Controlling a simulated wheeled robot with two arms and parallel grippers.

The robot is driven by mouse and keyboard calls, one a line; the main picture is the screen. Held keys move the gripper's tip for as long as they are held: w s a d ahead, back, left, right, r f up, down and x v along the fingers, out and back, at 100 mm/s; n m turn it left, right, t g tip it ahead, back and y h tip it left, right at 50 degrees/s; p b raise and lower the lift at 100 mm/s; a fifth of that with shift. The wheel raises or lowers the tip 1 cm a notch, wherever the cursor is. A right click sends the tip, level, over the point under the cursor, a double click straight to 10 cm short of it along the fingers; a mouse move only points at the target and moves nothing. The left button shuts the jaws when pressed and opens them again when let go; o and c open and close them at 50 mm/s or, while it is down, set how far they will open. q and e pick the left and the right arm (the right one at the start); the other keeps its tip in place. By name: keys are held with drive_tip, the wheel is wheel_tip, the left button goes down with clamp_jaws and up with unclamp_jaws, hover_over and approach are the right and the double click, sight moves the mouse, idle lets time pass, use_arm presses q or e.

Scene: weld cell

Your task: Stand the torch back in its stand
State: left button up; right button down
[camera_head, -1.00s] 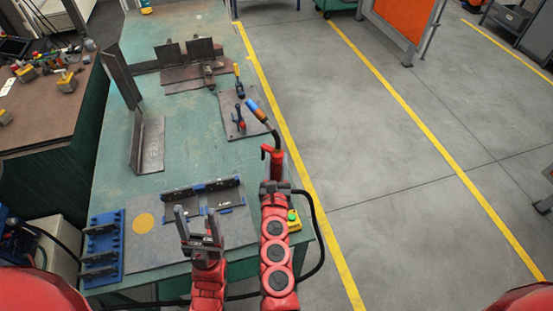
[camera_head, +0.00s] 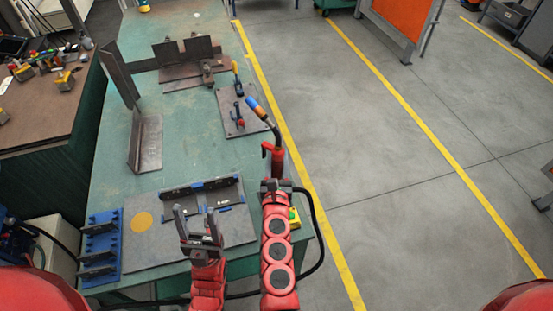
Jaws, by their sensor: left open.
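The torch (camera_head: 277,155) has a red handle, a bent dark neck and a blue and orange nozzle end (camera_head: 257,107). It points up and left past the table's right edge. My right gripper (camera_head: 275,185) is at the lower end of its handle and appears shut on it, though its fingers are hard to make out. A black cable (camera_head: 316,225) loops down from there. My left gripper (camera_head: 196,222) is open and empty, with its two fingers apart above the front plate. I cannot tell for sure which thing is the torch stand.
On the green table (camera_head: 190,120) are a blue rack (camera_head: 102,247), a grey plate (camera_head: 165,240) with a yellow disc, an angled steel piece (camera_head: 147,148), and a small plate (camera_head: 232,122) with clamps. A yellow button box (camera_head: 294,216) is beside the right arm.

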drive_tip(key=shift+a+b, duration=0.1)
drive_tip(key=shift+b, duration=0.6)
idle(1.1)
drive_tip(key=shift+f, duration=0.1)
wheel_tip(320, 180, down, 5)
drive_tip(key=b, duration=0.6)
drive_tip(key=shift+f, duration=0.1)
idle(1.0)
idle(0.3)
drive_tip(key=shift+c, duration=2)
unclamp_jaws()
drive_tip(key=s+b, duration=0.3)
drive_tip(key=s, duration=1.4)
drive_tip(key=shift+s, duration=0.25)
